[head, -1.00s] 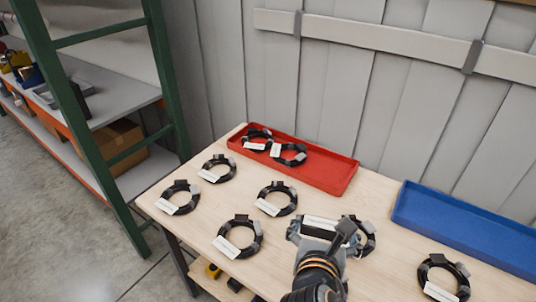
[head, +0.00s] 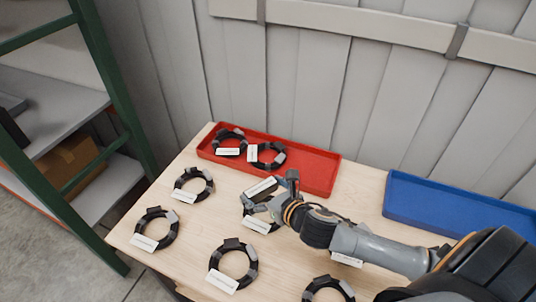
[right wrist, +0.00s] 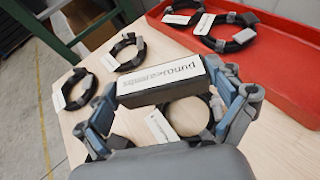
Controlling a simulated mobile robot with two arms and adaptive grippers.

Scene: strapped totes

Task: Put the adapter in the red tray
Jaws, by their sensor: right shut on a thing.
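The adapter, a dark block with a white printed label, shows in the head view (head: 262,187) and large in the right wrist view (right wrist: 160,80). My right gripper (head: 266,194) is shut on it, with one finger at each end in the right wrist view (right wrist: 168,92). It holds the adapter above the table, just in front of the red tray (head: 312,172). The red tray also shows at upper right in the right wrist view (right wrist: 285,85). Two black coils with white tags lie in the tray's left part. My left gripper is not in view.
Several black tagged coils lie on the wooden table (head: 190,265), one below my right gripper and one partly behind my right arm. A blue tray (head: 450,205) stands at the right. The red tray's right half is bare. A grey wall rises behind; a green-framed shelf (head: 112,100) stands left.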

